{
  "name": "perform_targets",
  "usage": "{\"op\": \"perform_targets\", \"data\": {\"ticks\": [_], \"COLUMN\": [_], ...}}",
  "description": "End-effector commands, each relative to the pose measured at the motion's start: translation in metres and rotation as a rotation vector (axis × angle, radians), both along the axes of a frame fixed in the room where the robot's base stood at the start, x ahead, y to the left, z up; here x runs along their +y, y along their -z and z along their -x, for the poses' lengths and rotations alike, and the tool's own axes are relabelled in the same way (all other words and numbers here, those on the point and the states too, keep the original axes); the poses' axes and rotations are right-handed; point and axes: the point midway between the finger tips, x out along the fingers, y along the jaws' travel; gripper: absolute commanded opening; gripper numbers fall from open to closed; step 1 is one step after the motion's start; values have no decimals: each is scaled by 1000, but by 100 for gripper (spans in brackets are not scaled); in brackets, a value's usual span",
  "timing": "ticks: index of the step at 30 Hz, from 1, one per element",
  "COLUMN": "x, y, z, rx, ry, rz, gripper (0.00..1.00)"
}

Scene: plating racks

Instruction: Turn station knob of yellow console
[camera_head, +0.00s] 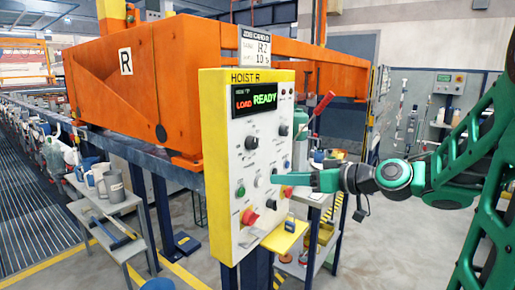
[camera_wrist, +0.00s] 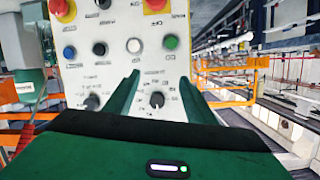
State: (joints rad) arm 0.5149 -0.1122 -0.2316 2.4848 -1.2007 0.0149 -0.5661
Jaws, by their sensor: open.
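The yellow console (camera_head: 212,150) stands at the middle of the head view, a white panel in a yellow housing marked "HOIST R". Its display (camera_head: 256,97) reads "LOAD READY". A black knob (camera_head: 251,142) sits below the display. In the wrist view the panel is upside down, and this knob (camera_wrist: 157,99) appears between my fingertips in the picture. A second black knob (camera_wrist: 92,102) is left of the fingers. My gripper (camera_head: 277,179) is open, in front of the panel's right side. Contact with a knob cannot be told. The knob labels are too small to read.
The panel also bears a green button (camera_wrist: 171,42), a blue button (camera_wrist: 68,52) and red knobs (camera_wrist: 154,5) close by. An orange hoist beam (camera_head: 180,60) runs behind the console. A grey bench (camera_head: 105,215) with jugs stands left. Open floor lies between.

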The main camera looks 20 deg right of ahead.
Motion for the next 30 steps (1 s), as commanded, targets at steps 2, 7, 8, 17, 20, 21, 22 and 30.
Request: {"op": "perform_targets", "data": {"ticks": [2,7,8,17,20,21,22,30], "x": [-3,-7,-8,10,21,24,27,45], "y": [-25,-58,-61,-64,-65,-65,-64,-64], "z": [-7,-12,-13,-41,-56,-62,-67,-96], "rx": [-95,-212,-222,-233,-233,-233,-233,-232], "ry": [3,10,10,7,7,8,8,10], "rz": [-50,-111,-117,-122,-121,-121,-121,-121], "gripper": [50,50,50,50,50,50,50,50]}}
